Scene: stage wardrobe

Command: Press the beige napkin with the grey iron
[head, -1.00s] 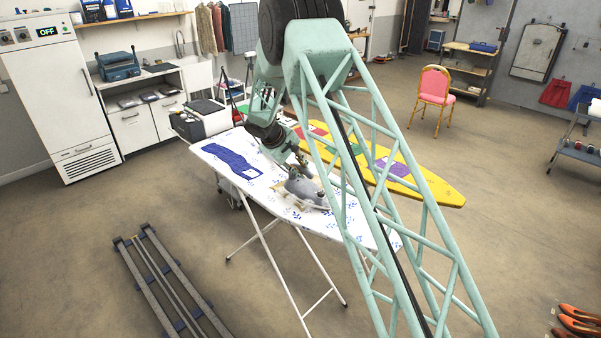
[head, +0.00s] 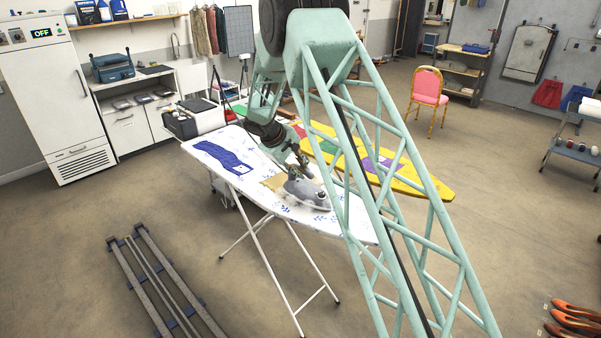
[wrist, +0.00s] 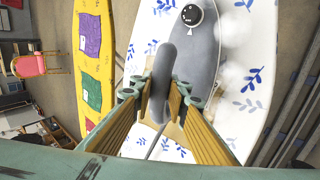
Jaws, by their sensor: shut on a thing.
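The grey iron (head: 306,193) sits on the white ironing board with blue leaf prints (head: 345,225). In the wrist view the iron (wrist: 203,52) has a round black dial, and its handle lies between my fingers. My gripper (wrist: 160,88) is shut on that handle from above. The beige napkin (head: 271,183) shows as a small patch on the board just left of the iron. I cannot tell how much of it lies under the iron. White steam puffs (wrist: 233,78) show beside the iron.
A blue garment (head: 226,157) lies at the board's left end. A yellow board (head: 405,185) with coloured cloth patches stands close behind. A pink chair (head: 429,90) stands further back. Metal rails (head: 165,285) lie on the floor at front left.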

